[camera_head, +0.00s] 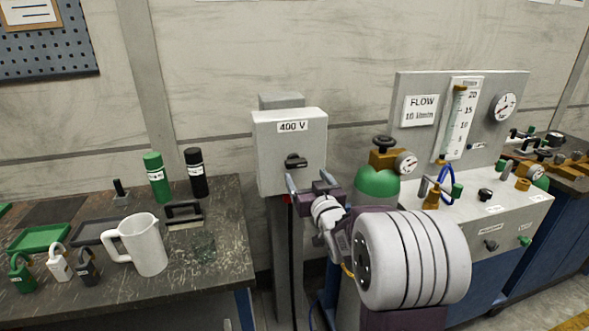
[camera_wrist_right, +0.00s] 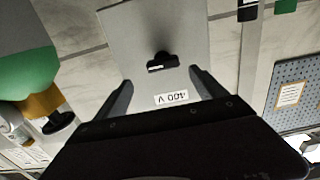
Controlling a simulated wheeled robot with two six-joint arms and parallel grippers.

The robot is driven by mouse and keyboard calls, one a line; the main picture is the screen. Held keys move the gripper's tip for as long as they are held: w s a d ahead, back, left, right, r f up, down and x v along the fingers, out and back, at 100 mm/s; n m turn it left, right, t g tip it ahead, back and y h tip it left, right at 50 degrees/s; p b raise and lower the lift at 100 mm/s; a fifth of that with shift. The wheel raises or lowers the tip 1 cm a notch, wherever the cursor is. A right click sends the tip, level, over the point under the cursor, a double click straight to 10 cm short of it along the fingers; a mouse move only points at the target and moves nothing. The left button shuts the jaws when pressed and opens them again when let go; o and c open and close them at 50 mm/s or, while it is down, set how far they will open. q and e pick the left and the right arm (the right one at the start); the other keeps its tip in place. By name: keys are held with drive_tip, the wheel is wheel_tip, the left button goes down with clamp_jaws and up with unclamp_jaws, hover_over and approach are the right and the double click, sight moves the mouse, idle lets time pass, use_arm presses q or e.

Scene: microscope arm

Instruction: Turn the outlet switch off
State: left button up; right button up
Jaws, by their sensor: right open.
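The outlet switch is a black rotary handle (camera_head: 295,161) on the front of a grey box (camera_head: 265,150) labelled 400 V. The handle looks roughly horizontal. My right gripper (camera_head: 308,180) is open, just in front of and below the handle in the head view. In the right wrist view the handle (camera_wrist_right: 162,61) appears beyond and between the two spread fingers (camera_wrist_right: 160,80), and nothing is between them. The 400 V label (camera_wrist_right: 171,98) appears upside down there. I cannot tell the exact gap to the handle. My left gripper is not in view.
A green gas cylinder (camera_head: 378,186) with a brass valve and gauge stands close right of the box. A flow panel (camera_head: 425,88) is behind it. At left, a dark bench (camera_head: 222,262) holds a white jug (camera_head: 143,245), bottles and padlocks.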

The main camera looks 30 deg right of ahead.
sight(297, 165)
drive_tip(key=x, duration=0.6)
drive_tip(key=p+x, duration=0.1)
drive_tip(key=x, duration=0.2)
drive_tip(key=shift+w+a, duration=0.3)
